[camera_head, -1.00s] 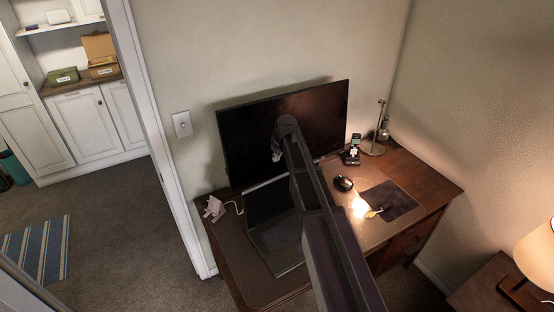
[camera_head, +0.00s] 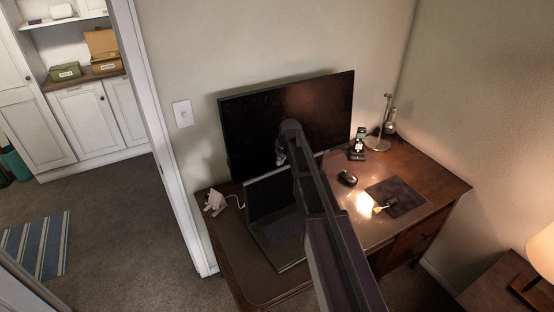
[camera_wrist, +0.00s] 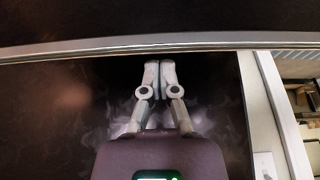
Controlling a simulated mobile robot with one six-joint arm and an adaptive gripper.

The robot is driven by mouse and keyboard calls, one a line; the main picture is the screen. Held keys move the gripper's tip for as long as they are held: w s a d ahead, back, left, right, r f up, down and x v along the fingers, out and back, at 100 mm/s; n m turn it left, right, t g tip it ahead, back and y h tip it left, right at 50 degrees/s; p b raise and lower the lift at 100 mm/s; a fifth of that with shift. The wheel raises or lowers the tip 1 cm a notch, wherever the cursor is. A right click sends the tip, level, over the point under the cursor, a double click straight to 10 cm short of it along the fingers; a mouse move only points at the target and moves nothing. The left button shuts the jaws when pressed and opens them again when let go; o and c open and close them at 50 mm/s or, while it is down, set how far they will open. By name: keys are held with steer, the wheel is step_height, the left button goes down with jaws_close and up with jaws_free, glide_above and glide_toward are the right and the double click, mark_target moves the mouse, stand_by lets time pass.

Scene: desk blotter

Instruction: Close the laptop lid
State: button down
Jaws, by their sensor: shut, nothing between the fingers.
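The laptop (camera_head: 278,243) stands on the left part of the desk, in front of the monitor, with its dark lid (camera_head: 262,199) raised. My arm covers the right part of the laptop. My gripper (camera_head: 279,160) is in front of the monitor, just above the lid's upper edge in the head view. In the wrist view, my gripper (camera_wrist: 160,66) has its two fingers together and empty. Its tips are close to a pale straight edge, apparently the lid's top edge (camera_wrist: 120,48). Whether they touch it, I cannot tell.
The monitor (camera_head: 318,105) stands behind the laptop. A white charger (camera_head: 214,202) with a cable lies left of it. To the right are a mouse (camera_head: 347,178), a dark pad (camera_head: 397,196), a phone stand (camera_head: 357,146) and a lamp (camera_head: 380,143). The desk's front right is fairly clear.

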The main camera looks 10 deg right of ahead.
steer(key=shift+s+d, duration=0.25)
steer(key=shift+s, duration=0.35)
